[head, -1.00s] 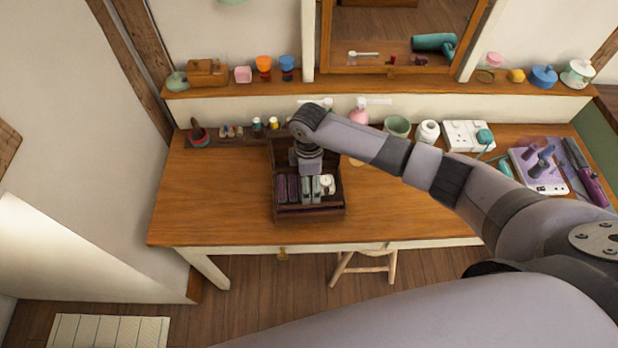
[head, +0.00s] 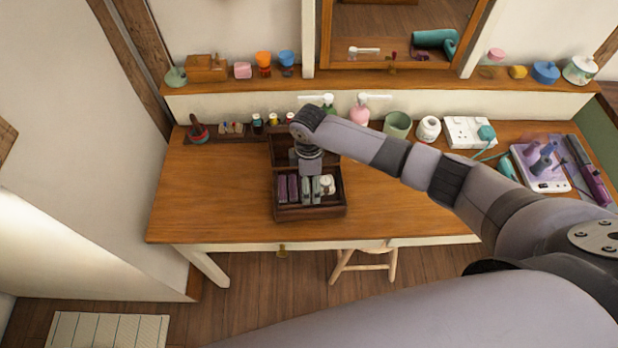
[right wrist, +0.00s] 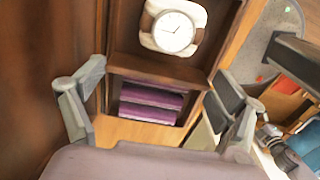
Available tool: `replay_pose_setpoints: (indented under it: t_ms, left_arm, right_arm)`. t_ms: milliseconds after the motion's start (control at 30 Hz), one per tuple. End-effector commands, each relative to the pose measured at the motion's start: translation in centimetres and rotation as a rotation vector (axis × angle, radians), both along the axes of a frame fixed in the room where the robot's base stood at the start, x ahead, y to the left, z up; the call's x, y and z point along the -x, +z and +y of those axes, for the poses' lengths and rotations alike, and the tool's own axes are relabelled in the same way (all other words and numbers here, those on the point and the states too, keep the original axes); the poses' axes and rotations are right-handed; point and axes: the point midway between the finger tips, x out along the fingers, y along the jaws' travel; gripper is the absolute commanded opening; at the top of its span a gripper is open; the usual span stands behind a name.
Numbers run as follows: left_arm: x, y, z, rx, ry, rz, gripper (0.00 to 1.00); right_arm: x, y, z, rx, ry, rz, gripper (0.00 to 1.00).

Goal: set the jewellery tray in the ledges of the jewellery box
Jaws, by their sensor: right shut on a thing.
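The dark wooden jewellery box (head: 309,213) stands on the desk with its lid (head: 284,150) raised at the back. The jewellery tray (right wrist: 158,73) is dark wood; in the right wrist view a white watch (right wrist: 172,31) and purple rolls (right wrist: 150,103) show in its compartments. Whether the tray rests on the ledges is hidden. My left gripper is not in view.
Bottles and a green cup (head: 397,125) stand behind the box. A white socket block (head: 469,132) and a purple-topped stand (head: 540,168) are at the right. A shelf (head: 400,84) runs along the back.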

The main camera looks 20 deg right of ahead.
Motion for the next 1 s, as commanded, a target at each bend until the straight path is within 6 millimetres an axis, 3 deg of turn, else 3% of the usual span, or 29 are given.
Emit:
replay_pose_setpoints:
  t_ms: [1000]
  left_arm:
    - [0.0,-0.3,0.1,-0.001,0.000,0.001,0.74]
  right_arm:
    - [0.0,-0.9,0.1,-0.001,0.000,0.000,0.59]
